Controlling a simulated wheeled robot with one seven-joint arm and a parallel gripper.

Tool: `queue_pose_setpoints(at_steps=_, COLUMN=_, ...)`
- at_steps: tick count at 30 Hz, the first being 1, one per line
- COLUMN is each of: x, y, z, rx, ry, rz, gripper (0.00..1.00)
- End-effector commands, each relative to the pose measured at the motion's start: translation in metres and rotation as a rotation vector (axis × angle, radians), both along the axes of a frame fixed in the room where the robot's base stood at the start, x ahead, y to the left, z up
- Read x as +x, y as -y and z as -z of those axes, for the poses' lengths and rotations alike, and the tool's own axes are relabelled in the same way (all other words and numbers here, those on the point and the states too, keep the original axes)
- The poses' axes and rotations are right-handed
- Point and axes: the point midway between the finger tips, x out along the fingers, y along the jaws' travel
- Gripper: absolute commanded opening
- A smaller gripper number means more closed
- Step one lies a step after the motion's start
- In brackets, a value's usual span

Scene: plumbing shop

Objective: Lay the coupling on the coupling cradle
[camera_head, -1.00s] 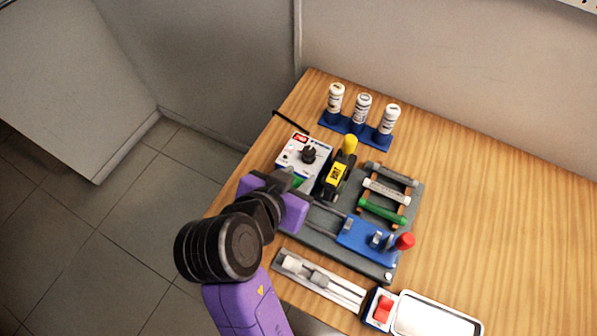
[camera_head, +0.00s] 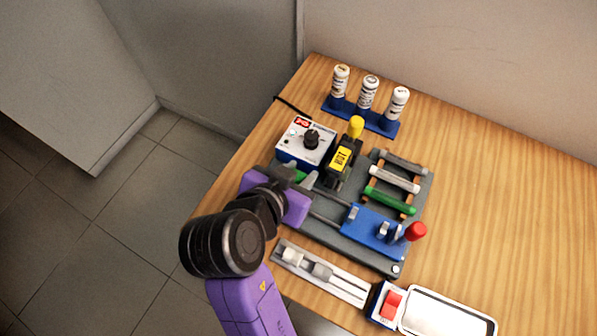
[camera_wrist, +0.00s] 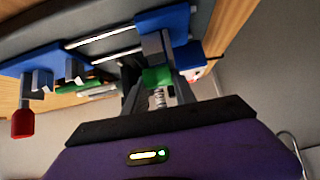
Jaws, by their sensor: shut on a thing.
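My gripper (camera_wrist: 154,85) is shut on a short green coupling (camera_wrist: 156,76); part of the coupling also shows in the head view (camera_head: 299,175). The wrist view is upside down. In it, the coupling is by a grey block (camera_wrist: 152,46) on a blue plate (camera_wrist: 160,20), which seems to be the coupling cradle. I cannot tell whether coupling and block touch. In the head view my wrist and purple gripper body hide most of this spot, at the left end of the grey machine base (camera_head: 345,243).
A blue clamp plate (camera_head: 368,236) with a red knob (camera_head: 416,231) stands right of my gripper. A control box (camera_head: 306,142) and a black-yellow tool (camera_head: 343,157) stand behind it. A rack holds a green pipe (camera_head: 390,201). A slotted tray (camera_head: 340,285) lies in front.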

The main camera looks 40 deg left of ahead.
Motion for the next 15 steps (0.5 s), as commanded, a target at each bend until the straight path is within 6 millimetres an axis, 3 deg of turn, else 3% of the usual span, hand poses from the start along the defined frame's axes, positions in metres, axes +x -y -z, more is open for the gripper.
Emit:
queue_pose_setpoints(at_steps=1, x=-0.0056, y=0.0018, z=0.0149, rx=-0.025, ry=-0.023, rz=-0.007, gripper=0.0)
queue_pose_setpoints(at_steps=15, x=-0.0091, y=0.0017, z=0.0184, rx=-0.031, ry=-0.026, rz=-0.013, gripper=0.0)
